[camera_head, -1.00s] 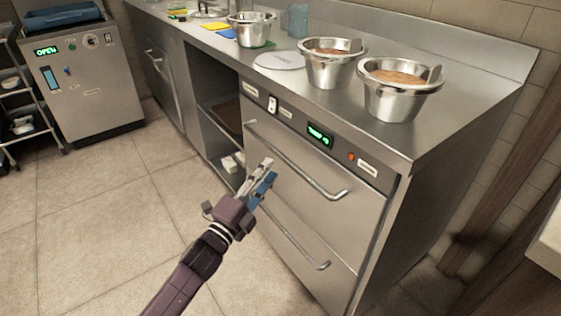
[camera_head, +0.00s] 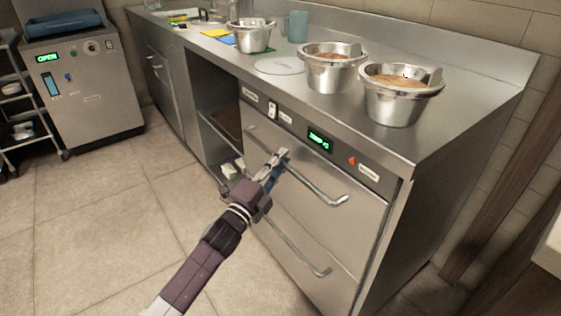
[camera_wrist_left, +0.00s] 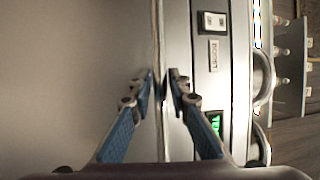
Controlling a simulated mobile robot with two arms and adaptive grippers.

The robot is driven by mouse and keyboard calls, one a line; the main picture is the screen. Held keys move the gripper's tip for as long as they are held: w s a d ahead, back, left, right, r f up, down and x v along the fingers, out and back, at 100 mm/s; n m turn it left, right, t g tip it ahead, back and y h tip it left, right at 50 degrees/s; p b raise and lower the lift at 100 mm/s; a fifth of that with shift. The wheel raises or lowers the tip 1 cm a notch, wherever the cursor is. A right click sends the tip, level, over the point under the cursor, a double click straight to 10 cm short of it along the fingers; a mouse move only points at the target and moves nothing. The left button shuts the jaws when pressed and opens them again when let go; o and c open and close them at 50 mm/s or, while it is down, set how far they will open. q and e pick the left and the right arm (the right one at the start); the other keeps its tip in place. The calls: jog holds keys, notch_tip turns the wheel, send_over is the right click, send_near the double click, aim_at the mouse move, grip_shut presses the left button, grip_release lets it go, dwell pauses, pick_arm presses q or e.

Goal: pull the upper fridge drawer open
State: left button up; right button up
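The upper fridge drawer (camera_head: 350,222) is shut, its steel front flush below the control panel. Its bar handle (camera_head: 318,187) slants across the front. My left gripper (camera_head: 282,156) is at the middle of this handle, hiding part of it. In the left wrist view, the two blue-padded fingers (camera_wrist_left: 161,78) stand apart. A narrow upright strip, seemingly the handle (camera_wrist_left: 157,35), runs between the fingertips; I cannot tell whether they touch it. The lower drawer handle (camera_head: 300,250) is below my gripper. My right gripper is not in view.
Metal pots (camera_head: 400,95) with brown contents stand on the steel counter (camera_head: 450,95) above. The control panel (camera_head: 340,152) has a green display. An open shelf bay (camera_head: 215,105) is left of the drawers. The tiled floor (camera_head: 90,215) in front is clear.

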pick_arm(q)
grip_shut()
